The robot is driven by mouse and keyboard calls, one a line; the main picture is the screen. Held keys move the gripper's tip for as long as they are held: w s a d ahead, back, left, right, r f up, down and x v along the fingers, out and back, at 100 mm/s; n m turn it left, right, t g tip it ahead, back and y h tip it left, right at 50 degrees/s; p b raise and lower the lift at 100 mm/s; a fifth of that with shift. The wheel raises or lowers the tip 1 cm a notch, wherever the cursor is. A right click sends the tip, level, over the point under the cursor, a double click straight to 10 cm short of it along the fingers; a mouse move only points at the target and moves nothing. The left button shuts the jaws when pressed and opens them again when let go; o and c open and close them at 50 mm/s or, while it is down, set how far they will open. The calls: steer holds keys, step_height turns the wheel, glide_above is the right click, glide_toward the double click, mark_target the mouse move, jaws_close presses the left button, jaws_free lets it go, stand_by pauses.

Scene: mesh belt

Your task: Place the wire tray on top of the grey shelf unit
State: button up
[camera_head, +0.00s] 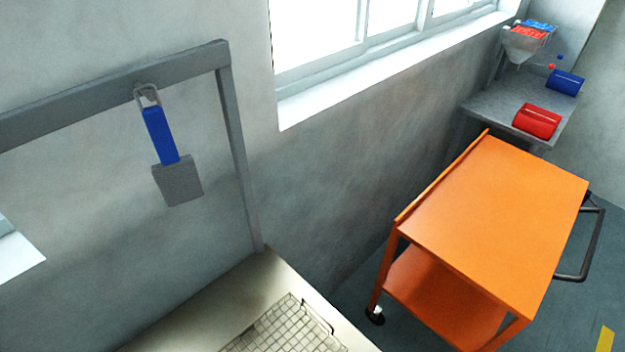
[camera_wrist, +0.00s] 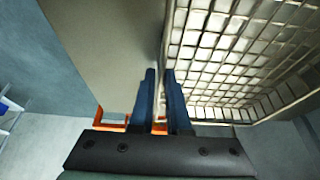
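The wire tray (camera_head: 285,328) lies on a pale worktop at the bottom of the head view, cut off by the frame edge. Its dark side handle shows on its right side. In the wrist view the tray's metal mesh (camera_wrist: 235,50) fills the upper right. My gripper (camera_wrist: 160,72) shows there as two dark blue fingers with a narrow gap. The tray's edge runs down to the fingertips; whether they clamp it is unclear. My gripper is outside the head view. I cannot identify the grey shelf unit for sure.
An orange cart (camera_head: 497,225) with a black handle stands to the right of the worktop (camera_head: 262,272). A grey table (camera_head: 487,101) behind it holds red and blue bins. A blue-handled tool (camera_head: 161,136) hangs from a grey frame (camera_head: 105,92) above the worktop.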

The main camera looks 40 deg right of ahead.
steer(key=shift+o, duration=1.3)
steer(key=shift+r, duration=0.15)
steer(key=v, duration=1.2)
steer(key=shift+b, duration=0.4)
